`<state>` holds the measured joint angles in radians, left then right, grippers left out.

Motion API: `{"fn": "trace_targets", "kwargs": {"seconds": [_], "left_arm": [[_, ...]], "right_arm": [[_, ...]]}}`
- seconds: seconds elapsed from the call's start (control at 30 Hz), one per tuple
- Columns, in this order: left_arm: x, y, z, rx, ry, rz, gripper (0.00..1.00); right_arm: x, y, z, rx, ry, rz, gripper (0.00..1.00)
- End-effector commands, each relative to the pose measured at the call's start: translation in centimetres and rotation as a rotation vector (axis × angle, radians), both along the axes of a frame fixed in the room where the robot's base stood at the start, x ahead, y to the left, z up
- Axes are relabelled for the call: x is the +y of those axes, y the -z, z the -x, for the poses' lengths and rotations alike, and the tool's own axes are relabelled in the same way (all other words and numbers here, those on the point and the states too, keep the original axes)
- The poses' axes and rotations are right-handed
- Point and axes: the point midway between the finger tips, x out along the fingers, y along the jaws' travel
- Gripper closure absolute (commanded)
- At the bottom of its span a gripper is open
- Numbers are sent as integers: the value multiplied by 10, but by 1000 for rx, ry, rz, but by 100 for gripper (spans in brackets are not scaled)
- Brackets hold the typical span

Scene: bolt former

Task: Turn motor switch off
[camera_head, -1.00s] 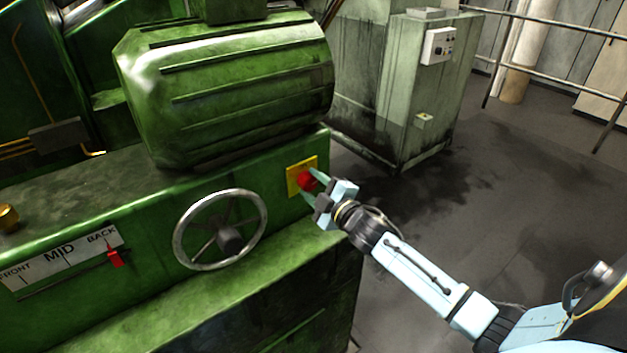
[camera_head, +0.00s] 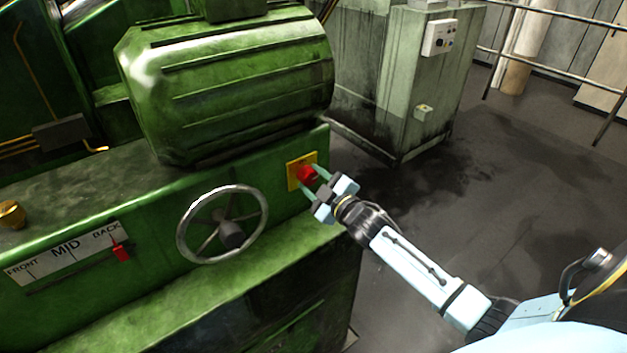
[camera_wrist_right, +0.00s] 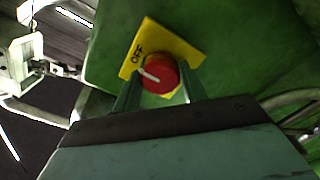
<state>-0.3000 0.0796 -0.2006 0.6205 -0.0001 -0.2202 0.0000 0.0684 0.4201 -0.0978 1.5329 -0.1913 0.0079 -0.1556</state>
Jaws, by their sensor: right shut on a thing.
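The motor switch is a red round knob (camera_head: 307,174) on a yellow plate (camera_head: 293,176), set in the green machine's front face below the motor. In the right wrist view the knob (camera_wrist_right: 160,73) has a white mark that points toward the word OFF on the yellow plate (camera_wrist_right: 184,51). My right gripper (camera_head: 314,179) reaches the knob from the right, its two fingers on either side of it. In the wrist view the right gripper (camera_wrist_right: 160,90) is shut on the knob. My left gripper is not in view.
A spoked handwheel (camera_head: 231,235) sits left of the switch. A red lever (camera_head: 121,253) stands near BACK on a FRONT-MID-BACK scale (camera_head: 68,250). A grey-green cabinet (camera_head: 400,90) stands behind. The floor at right is open up to a railing.

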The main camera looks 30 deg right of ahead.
Motion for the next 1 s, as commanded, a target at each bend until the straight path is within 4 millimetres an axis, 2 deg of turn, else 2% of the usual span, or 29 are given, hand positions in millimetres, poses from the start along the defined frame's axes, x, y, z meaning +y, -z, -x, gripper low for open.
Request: {"fn": "trace_targets", "kwargs": {"seconds": [0.03, 0.07, 0.2, 0.5, 0.63, 0.77, 1.0], "left_arm": [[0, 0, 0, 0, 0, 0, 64], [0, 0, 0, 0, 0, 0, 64], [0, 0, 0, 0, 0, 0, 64], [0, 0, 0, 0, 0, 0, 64], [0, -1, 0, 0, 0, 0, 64], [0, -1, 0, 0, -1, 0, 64], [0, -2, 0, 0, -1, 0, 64]], "right_arm": [[0, 0, 0, -1, 0, -6, 81], [0, 0, 0, -1, 0, -6, 55], [0, 0, 0, 0, -1, -4, 37], [0, 0, 1, 0, 0, -2, 36], [0, 1, 9, 2, -1, -2, 36], [-2, 1, 29, 4, -1, -1, 36], [-6, 1, 78, 4, -1, -2, 36]]}}
